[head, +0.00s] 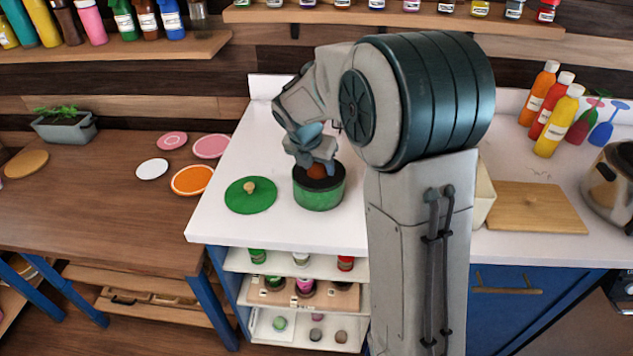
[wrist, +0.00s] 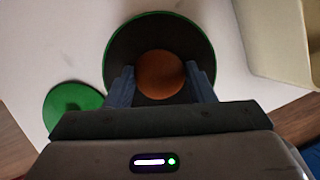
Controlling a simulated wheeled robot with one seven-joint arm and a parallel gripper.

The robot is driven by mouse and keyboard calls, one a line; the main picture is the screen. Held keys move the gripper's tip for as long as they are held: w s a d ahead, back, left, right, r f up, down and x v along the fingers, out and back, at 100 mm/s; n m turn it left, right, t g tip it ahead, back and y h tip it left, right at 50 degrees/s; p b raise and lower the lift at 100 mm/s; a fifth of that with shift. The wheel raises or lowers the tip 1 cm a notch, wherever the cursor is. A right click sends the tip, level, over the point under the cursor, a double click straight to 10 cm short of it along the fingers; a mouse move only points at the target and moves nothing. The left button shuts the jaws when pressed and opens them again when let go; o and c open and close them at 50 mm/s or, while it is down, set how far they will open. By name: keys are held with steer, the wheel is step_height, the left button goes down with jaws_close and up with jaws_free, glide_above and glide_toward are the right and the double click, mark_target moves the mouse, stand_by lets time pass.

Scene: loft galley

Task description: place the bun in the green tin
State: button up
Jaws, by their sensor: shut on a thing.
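The bun (head: 317,171) is a small round brown thing, held between the fingers of my gripper (head: 316,160). In the wrist view the bun (wrist: 160,74) sits between the two blue-grey fingertips of my gripper (wrist: 160,88), which is shut on it. The green tin (head: 318,195) is round with a dark inside and stands open on the white counter. The bun is over the tin's opening, within its rim (wrist: 197,30) in the wrist view. I cannot tell whether the bun touches the tin's floor.
A green lid (head: 250,196) with a wooden knob lies on the counter left of the tin; it also shows in the wrist view (wrist: 68,103). A pale block-like thing (head: 483,195) and a wooden board (head: 535,207) stand to the right. Sauce bottles (head: 553,120) stand at the back right.

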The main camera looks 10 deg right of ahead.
mark_target(315, 177)
steer(key=shift+f, duration=3.15)
steer(key=shift+f, duration=0.1)
steer(key=o, duration=0.7)
steer(key=shift+s+a+r, duration=0.1)
steer(key=shift+r, duration=0.45)
steer(key=v, duration=1.1)
steer(key=s+d+m+y, duration=0.1)
steer(key=s+m, duration=0.7)
steer(key=m, duration=0.1)
steer(key=s+d+m+y, duration=0.1)
steer(key=s+m, duration=0.7)
steer(key=m, duration=0.2)
steer(key=s+d+m+y, duration=0.1)
steer(key=s+m, duration=0.7)
steer(key=m, duration=0.1)
steer(key=shift+d+m, duration=0.3)
